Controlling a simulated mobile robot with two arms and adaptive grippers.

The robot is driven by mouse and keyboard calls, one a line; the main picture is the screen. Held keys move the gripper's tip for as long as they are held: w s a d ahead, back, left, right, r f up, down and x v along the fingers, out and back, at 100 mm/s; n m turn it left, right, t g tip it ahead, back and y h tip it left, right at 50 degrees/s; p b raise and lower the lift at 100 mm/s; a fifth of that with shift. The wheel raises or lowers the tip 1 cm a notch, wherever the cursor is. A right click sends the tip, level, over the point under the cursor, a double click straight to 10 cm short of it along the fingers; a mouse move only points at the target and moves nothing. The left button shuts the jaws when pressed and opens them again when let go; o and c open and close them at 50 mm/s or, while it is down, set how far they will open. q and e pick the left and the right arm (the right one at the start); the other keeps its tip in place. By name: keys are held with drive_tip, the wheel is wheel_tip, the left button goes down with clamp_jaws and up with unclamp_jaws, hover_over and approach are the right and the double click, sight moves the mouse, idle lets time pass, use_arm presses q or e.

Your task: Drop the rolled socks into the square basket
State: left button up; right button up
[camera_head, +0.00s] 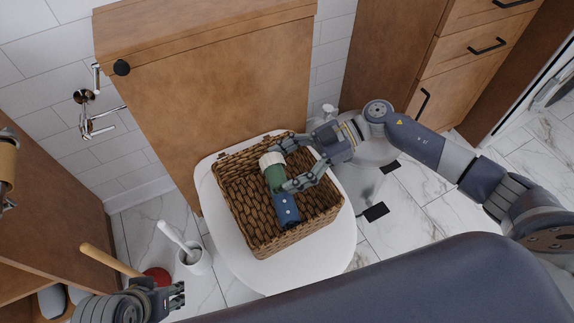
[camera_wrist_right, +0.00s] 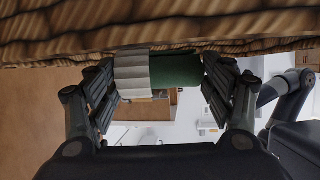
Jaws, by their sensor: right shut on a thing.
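The square wicker basket (camera_head: 240,222) sits on the closed white toilet lid. My right gripper (camera_head: 282,168) reaches in from the right and is shut on the rolled socks (camera_head: 275,180), a green roll with a whitish end. In the right wrist view the roll (camera_wrist_right: 175,70) sits between the two fingers, close to the basket's woven side (camera_wrist_right: 100,25). In the head view the roll is over the basket's inside; its exact height is hard to tell. A blue roll with pale dots (camera_head: 286,210) lies in the basket. My left gripper (camera_head: 178,295) is at the lower left, away from the basket.
A wooden panel (camera_head: 210,95) stands right behind the toilet. A toilet brush in a white holder (camera_head: 196,260) and a plunger with a wooden handle (camera_head: 110,260) stand on the floor at left. Wooden drawers (camera_head: 455,75) are at the upper right.

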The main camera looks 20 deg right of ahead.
drive_tip(key=o, duration=1.1)
drive_tip(key=shift+o, duration=0.2)
drive_tip(key=shift+d, duration=0.15)
drive_tip(key=v, duration=1.1)
drive_tip(key=shift+d+r, duration=0.15)
drive_tip(key=shift+d, duration=0.25)
drive_tip(key=shift+s, duration=0.1)
